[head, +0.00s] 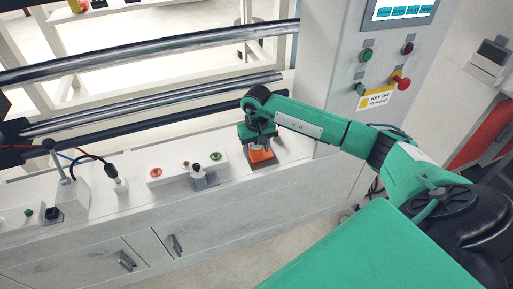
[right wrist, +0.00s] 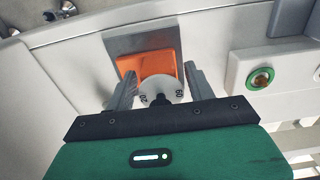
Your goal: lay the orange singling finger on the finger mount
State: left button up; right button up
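The orange singling finger (right wrist: 150,65) lies on a flat grey metal plate (right wrist: 141,41), which seems to be the finger mount; I cannot tell whether it is seated. A white round dial with numbers (right wrist: 161,88) sits at the near side of the orange part. My right gripper (right wrist: 160,75) points down over it, its fingers apart on either side of the dial; any contact is hard to see. In the head view the orange finger (head: 261,155) shows just under the right gripper (head: 258,144), on the cabinet top. My left gripper is not in view.
A raised white panel with an orange-ringed and a green-ringed button (head: 215,156) stands left of the mount. Metal rollers (head: 150,95) run behind. A control cabinet with a red stop button (head: 404,83) rises at the right. The cabinet front edge is close.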

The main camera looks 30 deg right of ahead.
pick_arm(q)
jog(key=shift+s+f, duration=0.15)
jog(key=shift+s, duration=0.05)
pick_arm(e)
jog(key=shift+r, duration=0.1)
notch_tip(320, 180, up, 3)
jog(key=shift+f, duration=0.2)
notch_tip(320, 180, up, 9)
jog(key=shift+f+b, duration=0.1)
jog(key=shift+b, duration=0.2)
jog(key=shift+r, duration=0.3)
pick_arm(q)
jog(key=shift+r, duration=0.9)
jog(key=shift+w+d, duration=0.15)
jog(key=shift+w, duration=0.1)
